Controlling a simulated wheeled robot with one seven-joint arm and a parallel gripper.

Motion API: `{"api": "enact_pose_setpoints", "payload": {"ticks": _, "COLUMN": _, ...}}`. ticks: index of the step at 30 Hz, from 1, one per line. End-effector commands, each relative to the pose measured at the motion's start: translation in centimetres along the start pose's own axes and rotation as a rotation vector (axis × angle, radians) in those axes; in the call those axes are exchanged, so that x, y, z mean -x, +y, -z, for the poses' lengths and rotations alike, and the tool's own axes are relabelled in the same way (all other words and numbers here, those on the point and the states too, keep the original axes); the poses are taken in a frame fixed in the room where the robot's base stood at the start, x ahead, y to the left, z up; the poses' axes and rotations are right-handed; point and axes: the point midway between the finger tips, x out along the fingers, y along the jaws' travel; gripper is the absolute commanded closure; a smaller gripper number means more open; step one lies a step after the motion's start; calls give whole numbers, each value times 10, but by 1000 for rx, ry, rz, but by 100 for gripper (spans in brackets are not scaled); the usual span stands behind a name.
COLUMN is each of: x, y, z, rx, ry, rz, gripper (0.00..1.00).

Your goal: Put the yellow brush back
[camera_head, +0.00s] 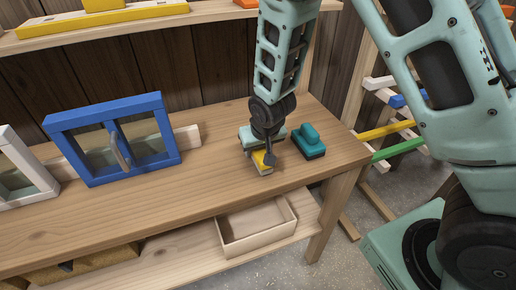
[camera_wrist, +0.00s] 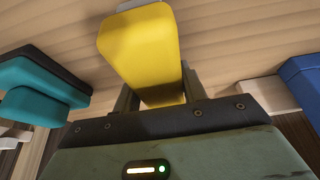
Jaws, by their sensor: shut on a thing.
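The yellow brush (camera_head: 262,160) is at the right part of the wooden bench, under my gripper (camera_head: 265,155). In the wrist view the yellow brush (camera_wrist: 140,50) sits between the two fingers of my gripper (camera_wrist: 155,90), which is shut on it. Its lower side is hidden, so I cannot tell whether it touches the bench top. A teal brush (camera_head: 308,142) with a dark base stands on the bench just right of my gripper; it also shows at the left of the wrist view (camera_wrist: 42,90).
The wooden bench (camera_head: 200,190) has clear room left of my gripper. A blue framed window (camera_head: 115,138) and a white frame (camera_head: 22,175) stand further left. An open wooden box (camera_head: 255,228) sits on the lower shelf. An upper shelf (camera_head: 130,25) holds yellow pieces. A rack with coloured bars (camera_head: 385,130) stands right.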

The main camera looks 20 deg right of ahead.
Motion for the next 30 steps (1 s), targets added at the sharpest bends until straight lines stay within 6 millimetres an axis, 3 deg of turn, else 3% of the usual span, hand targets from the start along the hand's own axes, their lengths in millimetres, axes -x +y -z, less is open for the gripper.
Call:
{"api": "enact_pose_setpoints", "payload": {"ticks": 13, "x": -10, "y": 0, "z": -4, "rx": -1, "ry": 1, "rz": 0, "gripper": 80}}
{"api": "enact_pose_setpoints", "payload": {"ticks": 14, "x": -9, "y": 0, "z": -4, "rx": -1, "ry": 1, "rz": 0, "gripper": 53}}
{"api": "enact_pose_setpoints", "payload": {"ticks": 15, "x": -8, "y": 0, "z": -3, "rx": -1, "ry": 1, "rz": 0, "gripper": 42}}
{"api": "enact_pose_setpoints", "payload": {"ticks": 16, "x": -8, "y": 0, "z": -3, "rx": -1, "ry": 1, "rz": 0, "gripper": 37}}
{"api": "enact_pose_setpoints", "payload": {"ticks": 25, "x": -7, "y": 0, "z": -3, "rx": -1, "ry": 1, "rz": 0, "gripper": 37}}
{"api": "enact_pose_setpoints", "payload": {"ticks": 30, "x": 6, "y": 0, "z": -2, "rx": -1, "ry": 2, "rz": 1, "gripper": 37}}
